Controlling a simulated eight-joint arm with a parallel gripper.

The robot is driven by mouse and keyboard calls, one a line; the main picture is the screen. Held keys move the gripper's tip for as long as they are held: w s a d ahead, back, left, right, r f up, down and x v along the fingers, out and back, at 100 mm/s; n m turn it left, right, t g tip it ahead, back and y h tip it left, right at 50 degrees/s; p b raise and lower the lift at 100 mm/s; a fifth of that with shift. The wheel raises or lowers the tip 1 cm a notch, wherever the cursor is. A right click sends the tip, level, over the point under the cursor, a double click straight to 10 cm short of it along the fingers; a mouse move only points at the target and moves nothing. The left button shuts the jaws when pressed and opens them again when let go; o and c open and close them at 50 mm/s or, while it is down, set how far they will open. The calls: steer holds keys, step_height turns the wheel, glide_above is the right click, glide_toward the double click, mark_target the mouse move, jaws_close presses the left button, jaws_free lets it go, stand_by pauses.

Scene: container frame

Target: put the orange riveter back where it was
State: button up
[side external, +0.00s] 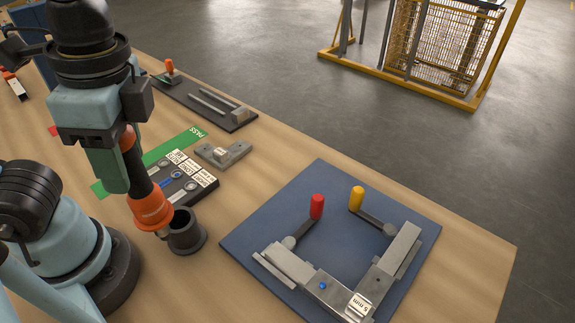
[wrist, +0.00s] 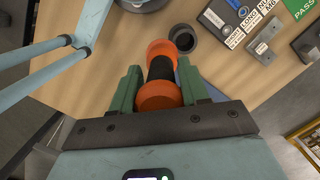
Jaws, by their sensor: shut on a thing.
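The orange riveter (side external: 150,207), with a black grip section, is held between the green fingers of my gripper (side external: 122,165). It hangs tilted with its orange head and metal tip low. In the wrist view the riveter (wrist: 162,93) lies between both fingers of my gripper (wrist: 160,78). A dark round cup (side external: 187,236) stands on the table just right of the tip. The cup (wrist: 184,37) also shows beyond the riveter's far end in the wrist view. Its visible opening looks empty. I cannot tell whether the tip touches the cup's rim.
A dark tray with labels (side external: 188,178) lies just behind the cup. A green PASS strip (side external: 175,146) and a grey metal block (side external: 222,153) are farther back. A blue board (side external: 319,176) with a clamp fixture, a red handle and a yellow handle is to the right.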

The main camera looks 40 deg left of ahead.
steer(key=w+a+f, duration=0.3)
steer(key=w+f, duration=0.1)
steer(key=f, duration=0.3)
steer(key=shift+a, duration=0.2)
steer(key=shift+f, duration=0.55)
steer(key=o, duration=1.1)
steer(key=shift+r, duration=0.1)
step_height(320, 180, up, 12)
steer(key=w+d, duration=0.1)
steer(key=w+a+f+n+t, duration=0.2)
steer(key=w+f+n, duration=0.1)
steer(key=w+f, duration=0.1)
steer(key=w+a+f+n+t, duration=0.2)
steer(key=w+f+n+t, duration=0.1)
steer(key=w+f, duration=0.1)
steer(key=w+a+f+n+t+h, duration=0.1)
steer(key=w+a+f+n+t, duration=0.1)
steer(key=w+f+n+t, duration=0.1)
steer(key=shift+x, duration=1)
